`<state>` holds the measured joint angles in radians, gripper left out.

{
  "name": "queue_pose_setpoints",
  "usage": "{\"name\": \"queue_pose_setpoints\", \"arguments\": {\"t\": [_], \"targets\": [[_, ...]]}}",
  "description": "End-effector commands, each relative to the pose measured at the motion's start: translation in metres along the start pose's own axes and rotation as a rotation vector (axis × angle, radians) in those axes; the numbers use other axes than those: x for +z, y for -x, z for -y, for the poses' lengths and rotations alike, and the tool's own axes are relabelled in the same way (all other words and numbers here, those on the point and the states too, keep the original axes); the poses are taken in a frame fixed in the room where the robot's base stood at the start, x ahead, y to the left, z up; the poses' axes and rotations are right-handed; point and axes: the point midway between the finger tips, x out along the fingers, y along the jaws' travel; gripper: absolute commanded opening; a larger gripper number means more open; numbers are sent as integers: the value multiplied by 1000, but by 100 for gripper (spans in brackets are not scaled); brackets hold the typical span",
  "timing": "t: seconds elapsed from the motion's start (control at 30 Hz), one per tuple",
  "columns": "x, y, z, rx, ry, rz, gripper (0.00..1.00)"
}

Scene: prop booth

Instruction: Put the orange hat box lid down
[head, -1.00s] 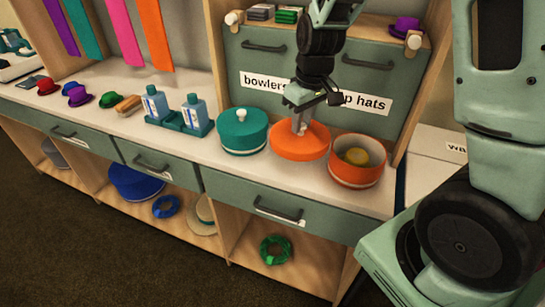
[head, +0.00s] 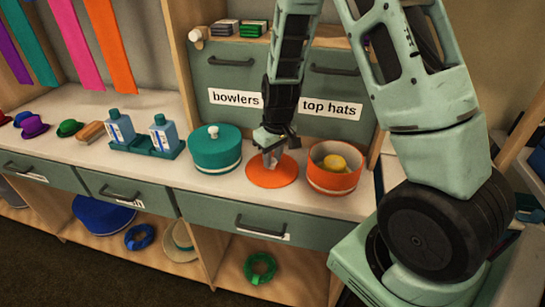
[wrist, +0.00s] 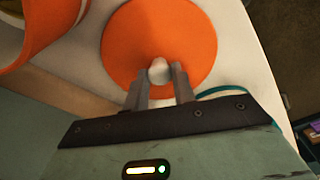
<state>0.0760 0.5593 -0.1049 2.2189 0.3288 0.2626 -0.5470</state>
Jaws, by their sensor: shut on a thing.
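The orange hat box lid (head: 272,178) is level, between the teal hat box and the open orange hat box (head: 333,181). It is at or just above the white counter; I cannot tell if it touches. My gripper (head: 271,159) points down over the lid's middle. In the wrist view the lid (wrist: 150,28) is a round orange disc, and my gripper (wrist: 160,77) is shut on its pale knob (wrist: 159,69). The orange box's rim (wrist: 45,38) shows at the upper left there. A yellow thing (head: 334,162) is inside the open box.
The lidded teal hat box (head: 215,150) stands close left of the lid. Blue bottles in a teal holder (head: 146,145) stand further left. The cabinet with "bowlers" and "top hats" labels (head: 331,108) rises behind. The counter's front edge and drawers are close in front.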

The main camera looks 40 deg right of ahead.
Motion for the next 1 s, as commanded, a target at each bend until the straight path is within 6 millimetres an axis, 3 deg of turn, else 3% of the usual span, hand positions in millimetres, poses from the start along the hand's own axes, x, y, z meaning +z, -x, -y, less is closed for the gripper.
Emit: {"name": "queue_pose_setpoints", "arguments": {"t": [0.33, 0.37, 0.4, 0.43, 0.77, 1.0], "targets": [[0, -4, 0, 0, 1, -1, 4], [0, -3, 0, 0, 1, -1, 31], [0, -3, 0, 0, 1, -1, 42], [0, -3, 0, 0, 1, -1, 48], [-1, 1, 0, 1, 1, -2, 48], [-2, 37, 0, 1, 2, -7, 48]]}}
